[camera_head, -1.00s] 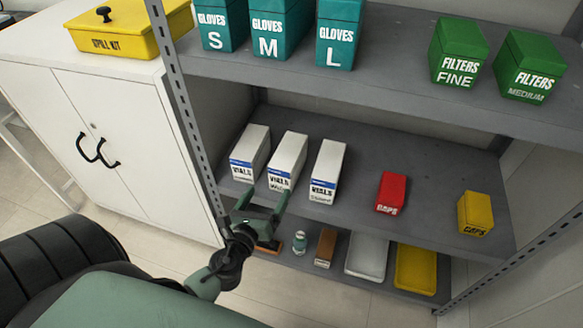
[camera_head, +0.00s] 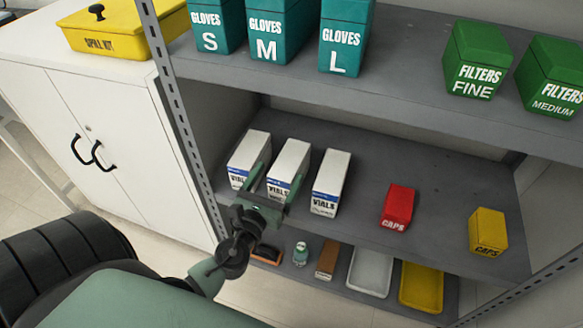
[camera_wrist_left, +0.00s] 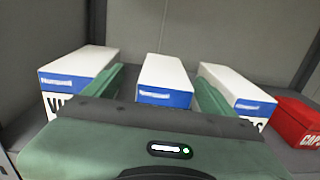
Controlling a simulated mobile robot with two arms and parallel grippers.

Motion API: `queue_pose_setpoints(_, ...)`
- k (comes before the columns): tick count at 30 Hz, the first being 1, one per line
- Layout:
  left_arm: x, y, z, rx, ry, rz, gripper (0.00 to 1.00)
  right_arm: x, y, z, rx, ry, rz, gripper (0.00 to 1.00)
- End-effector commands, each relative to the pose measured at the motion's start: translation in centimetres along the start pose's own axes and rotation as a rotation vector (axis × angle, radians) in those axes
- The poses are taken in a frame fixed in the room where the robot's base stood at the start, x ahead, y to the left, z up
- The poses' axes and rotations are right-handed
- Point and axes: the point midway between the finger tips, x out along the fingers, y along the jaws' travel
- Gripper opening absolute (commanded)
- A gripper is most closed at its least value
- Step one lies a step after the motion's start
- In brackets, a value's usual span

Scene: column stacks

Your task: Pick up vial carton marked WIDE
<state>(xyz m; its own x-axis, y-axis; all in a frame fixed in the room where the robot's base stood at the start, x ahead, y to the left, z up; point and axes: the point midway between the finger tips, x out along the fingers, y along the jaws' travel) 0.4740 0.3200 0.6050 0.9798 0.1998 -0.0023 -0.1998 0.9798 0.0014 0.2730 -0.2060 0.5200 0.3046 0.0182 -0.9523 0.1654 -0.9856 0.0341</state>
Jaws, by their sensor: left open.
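Three white vial cartons with blue bands stand in a row on the middle shelf. The middle carton (camera_head: 291,156) is between the fingers of my left gripper (camera_head: 280,178); the gripper covers its lower front, and its small print is hidden now. In the left wrist view the open left gripper (camera_wrist_left: 160,76) has one finger on each side of the middle carton (camera_wrist_left: 164,72). Contact cannot be told. The left carton (camera_head: 249,150) and right carton (camera_head: 331,174) stand outside the fingers. My right gripper is not in view.
A red caps box (camera_head: 398,205) and a yellow caps box (camera_head: 488,230) stand to the right. Glove boxes (camera_head: 270,35) and green filter boxes (camera_head: 475,60) are on the shelf above. A perforated upright (camera_head: 176,115) stands left of the cartons.

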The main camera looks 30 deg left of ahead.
Motion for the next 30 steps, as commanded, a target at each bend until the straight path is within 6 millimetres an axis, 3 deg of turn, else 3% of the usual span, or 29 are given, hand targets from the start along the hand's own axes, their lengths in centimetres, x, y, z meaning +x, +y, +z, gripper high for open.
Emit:
queue_pose_setpoints(14, 6.3, -0.7, 0.2, -0.001, -0.002, 0.000, 0.85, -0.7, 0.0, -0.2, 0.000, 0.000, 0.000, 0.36)
queue_pose_setpoints(23, 6.9, -0.7, 0.1, -0.001, 0.000, -0.001, 0.85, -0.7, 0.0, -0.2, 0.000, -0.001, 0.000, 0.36)
queue_pose_setpoints(26, 6.9, -0.7, 0.1, -0.001, 0.000, -0.001, 0.63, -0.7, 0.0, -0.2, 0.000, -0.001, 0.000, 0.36)
queue_pose_setpoints(30, 6.9, -0.7, 0.1, -0.001, 0.000, -0.001, 0.24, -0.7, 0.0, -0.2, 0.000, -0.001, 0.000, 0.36)
